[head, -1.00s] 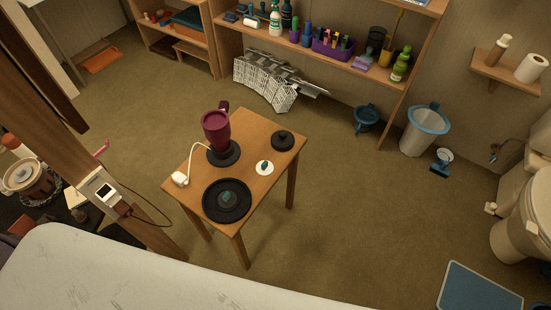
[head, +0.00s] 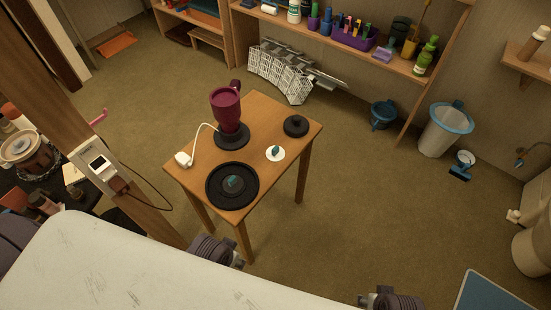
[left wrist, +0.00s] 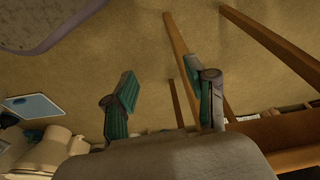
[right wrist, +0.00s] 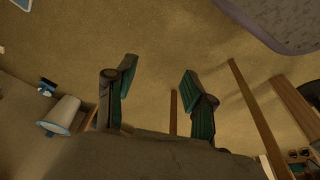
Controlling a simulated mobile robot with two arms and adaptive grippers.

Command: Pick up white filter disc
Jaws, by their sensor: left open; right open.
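The white filter disc (head: 275,153) lies flat on the small wooden table (head: 260,115), with a teal piece on its middle. It is right of the large black round plate (head: 214,200) and below the small black round lid (head: 295,125). My left gripper (left wrist: 160,74) is open and empty in its wrist view, with bare floor and wooden legs beyond it. My right gripper (right wrist: 158,71) is also open and empty over floor. Neither wrist view shows the disc. In the head view, only grey parts of my arms show, near the bottom edge, well short of the disc.
A maroon cup (head: 227,108) stands on a black base on the table. A white plug (head: 184,159) with a cord lies at the table's left edge. A wooden post (head: 52,110) stands at the left. A white surface (head: 130,270) fills the lower left.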

